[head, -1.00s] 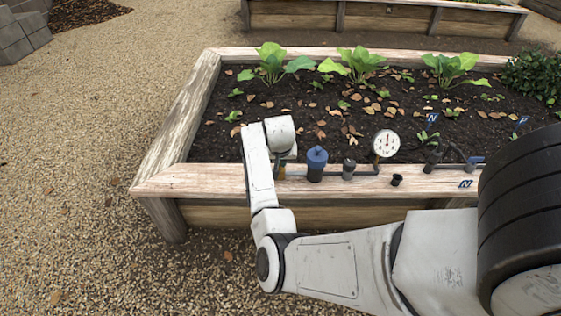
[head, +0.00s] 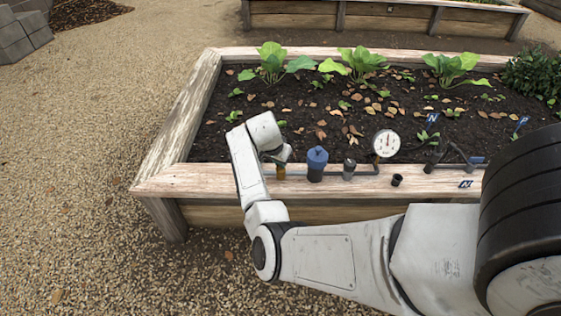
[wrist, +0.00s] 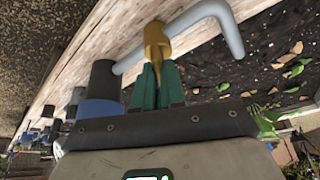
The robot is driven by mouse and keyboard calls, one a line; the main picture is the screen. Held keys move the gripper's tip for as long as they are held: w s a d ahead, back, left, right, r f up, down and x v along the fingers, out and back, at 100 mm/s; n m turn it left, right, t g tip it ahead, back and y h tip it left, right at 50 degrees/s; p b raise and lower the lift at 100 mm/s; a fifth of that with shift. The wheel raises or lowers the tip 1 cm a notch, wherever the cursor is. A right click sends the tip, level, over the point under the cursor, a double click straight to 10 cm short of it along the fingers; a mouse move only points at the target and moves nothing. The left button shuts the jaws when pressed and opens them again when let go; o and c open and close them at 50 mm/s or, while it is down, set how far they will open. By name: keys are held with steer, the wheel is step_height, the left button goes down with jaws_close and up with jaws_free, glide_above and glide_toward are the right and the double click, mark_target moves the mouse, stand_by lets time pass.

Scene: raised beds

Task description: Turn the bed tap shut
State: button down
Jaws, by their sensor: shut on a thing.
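The bed tap (wrist: 156,40) is a brass-coloured fitting on the grey pipe (wrist: 205,12) in the wrist view. Its tapering lower part lies between my green fingers. In the head view a small part of the brass tap (head: 281,173) shows at the left end of the pipe run on the bed's front edge. My gripper (wrist: 157,80) is shut on the tap; its fingers (head: 279,160) are mostly hidden behind my wrist in the head view. The exact handle angle cannot be told.
A blue-topped canister (head: 316,164) stands just right of the tap. A dark fitting (head: 349,169), a round gauge (head: 386,143) and a small black cup (head: 397,180) follow. The bed's wooden rim (head: 165,181) is clear to the left; leafy plants (head: 272,63) grow behind.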

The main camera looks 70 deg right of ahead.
steer(key=m+b, duration=0.1)
steer(key=m, duration=0.1)
steer(key=m+g+b, duration=0.1)
steer(key=m+g+y+b, duration=0.1)
steer(key=m, duration=0.1)
steer(key=shift+w+f+m, duration=0.1)
steer(key=shift+f+m, duration=0.2)
steer(key=shift+f, duration=0.05)
steer(key=m+g+y+b, duration=0.1)
steer(key=m+b, duration=0.1)
steer(key=m, duration=0.2)
steer(key=shift+w+d+b, duration=0.1)
steer(key=shift+b, duration=0.25)
steer(key=shift+m+y+b, duration=0.5)
steer(key=shift+m+b, duration=0.15)
steer(key=shift+m, duration=0.55)
steer(key=shift+r+g, duration=0.1)
steer(key=shift+g, duration=0.2)
steer(key=c, duration=1.2)
jaws_free()
steer(key=shift+r, duration=0.1)
steer(key=shift+r, duration=0.1)
steer(key=p+v, duration=0.3)
steer(key=v, duration=0.7)
steer(key=shift+w+r, duration=0.15)
steer(key=shift+r, duration=0.15)
